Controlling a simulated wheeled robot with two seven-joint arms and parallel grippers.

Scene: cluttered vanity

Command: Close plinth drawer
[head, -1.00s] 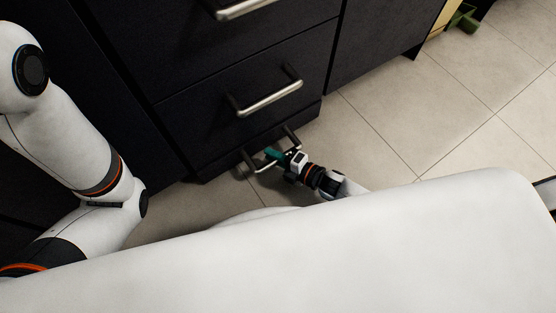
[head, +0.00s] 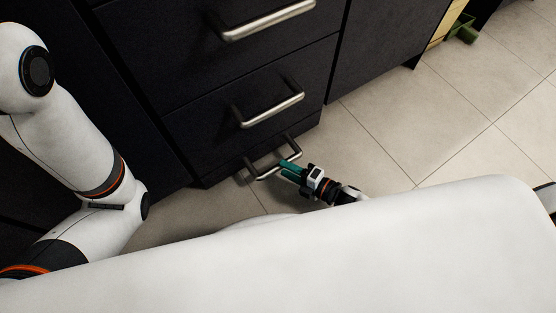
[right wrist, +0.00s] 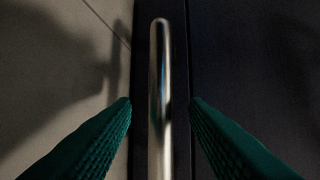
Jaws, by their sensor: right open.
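The plinth drawer (head: 226,171) is the low dark front at the foot of the cabinet. It looks about in line with the front above, but I cannot tell whether a small gap is left. Its metal bar handle (head: 265,176) sticks out near the floor. My right gripper (head: 286,166) is at the right part of this handle, with green fingers apart. In the right wrist view the handle bar (right wrist: 160,90) runs between the two open fingers (right wrist: 160,105), with a gap on each side. My left arm shows at the left; its gripper is out of view.
Two larger drawers with bar handles (head: 272,110) (head: 270,20) sit above and look shut. Tiled floor (head: 400,140) is clear to the right. A green object (head: 464,30) stands by the far cabinet at the top right. My white body covers the bottom of the head view.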

